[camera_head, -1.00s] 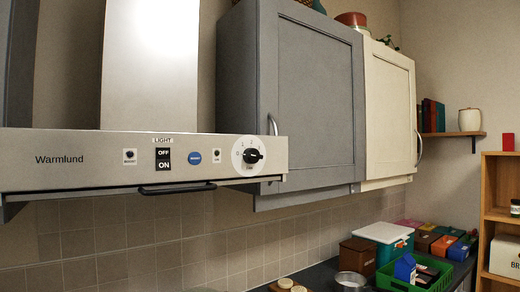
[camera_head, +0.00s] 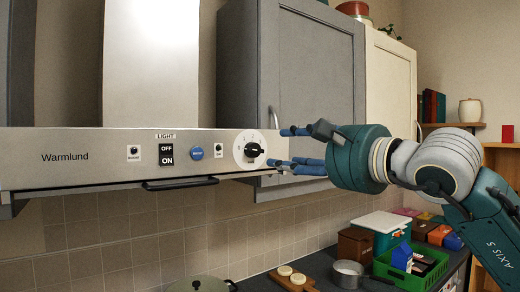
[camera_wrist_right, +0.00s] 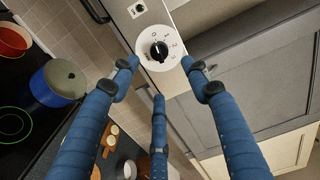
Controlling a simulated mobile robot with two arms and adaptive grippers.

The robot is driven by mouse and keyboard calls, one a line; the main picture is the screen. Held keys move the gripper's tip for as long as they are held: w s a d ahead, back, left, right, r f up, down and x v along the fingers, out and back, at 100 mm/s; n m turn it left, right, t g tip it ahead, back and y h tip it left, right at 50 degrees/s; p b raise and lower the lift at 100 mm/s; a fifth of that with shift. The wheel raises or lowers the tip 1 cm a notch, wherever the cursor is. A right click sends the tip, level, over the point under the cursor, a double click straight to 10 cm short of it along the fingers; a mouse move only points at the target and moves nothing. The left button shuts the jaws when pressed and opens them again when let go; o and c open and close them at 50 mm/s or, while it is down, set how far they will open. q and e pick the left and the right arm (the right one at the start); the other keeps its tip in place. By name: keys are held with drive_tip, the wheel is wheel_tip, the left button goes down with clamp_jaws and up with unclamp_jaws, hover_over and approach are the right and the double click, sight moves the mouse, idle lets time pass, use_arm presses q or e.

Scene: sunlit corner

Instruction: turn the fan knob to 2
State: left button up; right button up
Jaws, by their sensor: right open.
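The fan knob (camera_head: 254,150) is a black knob on a white round dial at the right end of the hood's front panel. It also shows in the right wrist view (camera_wrist_right: 158,50), top centre. Small marks ring the dial, but I cannot read which one the knob points at. My right gripper (camera_head: 279,148) has blue fingers and reaches in from the right. It is open and empty, its fingertips just to the right of the dial. In the right wrist view the spread fingertips (camera_wrist_right: 159,66) lie on both sides of and below the knob, apparently not touching it. My left gripper is out of view.
A grey cabinet (camera_head: 315,75) stands close behind my right fingers. The counter below holds a green crate (camera_head: 390,272) and a pot (camera_head: 347,274).

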sight(258, 151)
drive_tip(key=p+x, duration=0.5)
drive_tip(key=x, duration=0.4)
drive_tip(key=shift+w+a+r, duration=0.1)
drive_tip(key=shift+w+a, duration=0.15)
drive_tip(key=shift+w, duration=0.05)
drive_tip(key=shift+w+a+f, duration=0.2)
drive_tip(key=shift+w+a, duration=0.05)
drive_tip(key=shift+w, duration=0.15)
drive_tip(key=c, duration=1.1)
